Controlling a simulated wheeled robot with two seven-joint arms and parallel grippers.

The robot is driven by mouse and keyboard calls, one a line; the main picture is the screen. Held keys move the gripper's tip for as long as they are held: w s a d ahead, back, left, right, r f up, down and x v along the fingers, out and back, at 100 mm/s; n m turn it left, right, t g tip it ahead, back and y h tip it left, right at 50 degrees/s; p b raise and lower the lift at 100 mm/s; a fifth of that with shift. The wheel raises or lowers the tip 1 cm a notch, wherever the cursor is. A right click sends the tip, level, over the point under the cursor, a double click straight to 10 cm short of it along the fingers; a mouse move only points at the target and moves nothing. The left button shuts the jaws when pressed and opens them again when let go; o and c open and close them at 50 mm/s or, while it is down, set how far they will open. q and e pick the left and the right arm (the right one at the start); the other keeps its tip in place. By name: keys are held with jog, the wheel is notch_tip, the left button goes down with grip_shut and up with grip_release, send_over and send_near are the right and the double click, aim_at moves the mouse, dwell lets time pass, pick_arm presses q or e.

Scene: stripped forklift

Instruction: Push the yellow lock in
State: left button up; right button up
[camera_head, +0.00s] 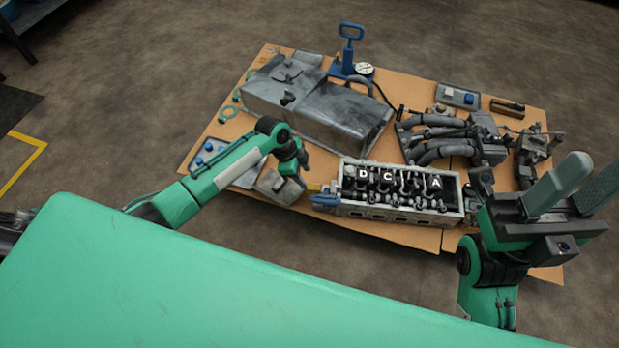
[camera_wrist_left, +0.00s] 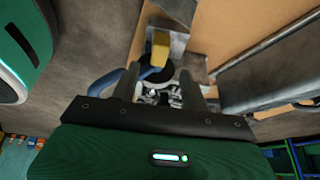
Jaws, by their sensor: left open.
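The yellow lock (camera_wrist_left: 160,48) is a small yellow block beside a blue curved part (camera_wrist_left: 112,86) in the left wrist view. In the head view the lock (camera_head: 314,187) is a small yellow patch at the left end of the engine block (camera_head: 400,213), close to the blue part (camera_head: 325,201). My left gripper (camera_head: 292,184) is just left of the lock; its fingers are hard to make out there. In the left wrist view my left gripper (camera_wrist_left: 158,72) is open, with the lock ahead, between its fingers in the picture. My right gripper (camera_head: 580,190) is open and empty at the right.
A large grey metal cover (camera_head: 315,108) lies behind my left arm. A grey tray with blue parts (camera_head: 222,160) is under that arm. Dark manifold parts (camera_head: 452,137) sit behind the engine block. A blue hand pump (camera_head: 350,52) stands at the back.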

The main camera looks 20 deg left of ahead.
pick_arm(q)
jog(key=p+v, duration=0.1)
jog(key=v, duration=0.5)
jog(key=shift+r+p, duration=0.3)
jog(key=shift+p, duration=0.1)
